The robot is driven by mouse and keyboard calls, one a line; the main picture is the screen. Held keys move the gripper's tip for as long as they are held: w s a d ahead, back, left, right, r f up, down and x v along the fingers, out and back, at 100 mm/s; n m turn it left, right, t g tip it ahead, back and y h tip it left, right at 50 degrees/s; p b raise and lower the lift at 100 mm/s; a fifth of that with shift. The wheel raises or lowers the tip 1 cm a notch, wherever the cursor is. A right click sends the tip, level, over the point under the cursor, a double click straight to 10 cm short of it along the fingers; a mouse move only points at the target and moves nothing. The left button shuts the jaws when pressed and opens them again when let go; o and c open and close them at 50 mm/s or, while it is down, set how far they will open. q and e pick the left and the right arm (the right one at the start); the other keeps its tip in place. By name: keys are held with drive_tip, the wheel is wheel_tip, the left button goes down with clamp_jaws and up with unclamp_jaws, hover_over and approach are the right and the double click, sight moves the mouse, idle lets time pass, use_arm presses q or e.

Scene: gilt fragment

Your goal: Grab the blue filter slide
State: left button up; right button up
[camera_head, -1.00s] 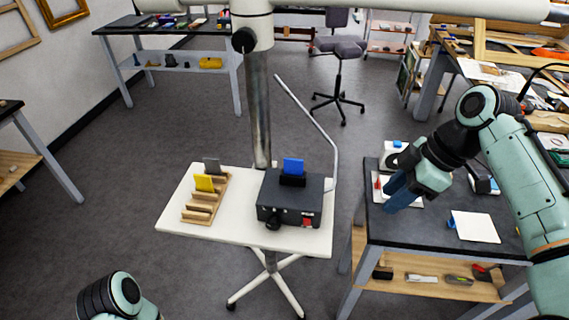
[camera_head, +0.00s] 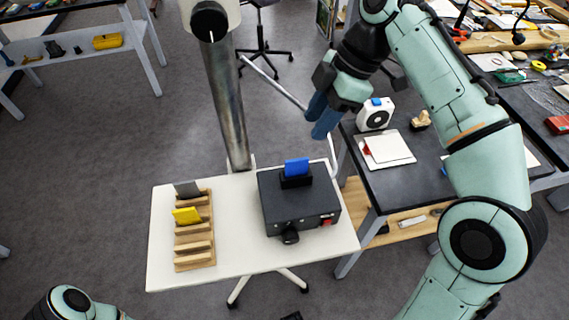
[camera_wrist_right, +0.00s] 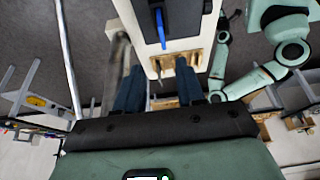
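The blue filter slide (camera_head: 297,167) stands upright in a slot on top of the black box (camera_head: 282,208), on the white cart table. It also shows edge-on in the right wrist view (camera_wrist_right: 160,27). My right gripper (camera_head: 321,119) is above and to the right of the slide in the head view, apart from it. Its two dark blue fingers are spread with nothing between them in the right wrist view (camera_wrist_right: 158,85). My left arm shows only at the bottom left of the head view, and its gripper is out of the frame.
A wooden rack (camera_head: 195,246) left of the box holds a yellow slide (camera_head: 187,215) and a grey slide (camera_head: 187,189). A metal column (camera_head: 225,105) rises behind the white table (camera_head: 165,262). A thin grey rod stands behind the box. A dark bench (camera_head: 400,183) is at right.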

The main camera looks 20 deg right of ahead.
sight(300, 160)
drive_tip(key=x, duration=0.2)
drive_tip(key=b+x, duration=0.1)
drive_tip(key=x, duration=0.1)
drive_tip(key=b+x, duration=0.1)
drive_tip(key=x, duration=0.1)
drive_tip(key=shift+s+f, duration=0.2)
drive_tip(key=shift+s, duration=0.1)
drive_tip(key=shift+w+a+f, duration=0.15)
drive_tip(key=shift+a+f, duration=0.05)
drive_tip(key=shift+f, duration=0.25)
drive_tip(key=b+x, duration=0.1)
drive_tip(key=x, duration=0.3)
drive_tip(key=shift+d+f+b, duration=0.15)
drive_tip(key=shift+f+b, duration=0.15)
drive_tip(key=shift+b, duration=0.05)
drive_tip(key=shift+f, duration=0.25)
use_arm(q)
drive_tip(key=f, duration=0.2)
drive_tip(key=s+f, duration=0.1)
drive_tip(key=f, duration=0.1)
drive_tip(key=shift+s, duration=0.1)
use_arm(e)
drive_tip(key=shift+c, duration=0.3)
clamp_jaws()
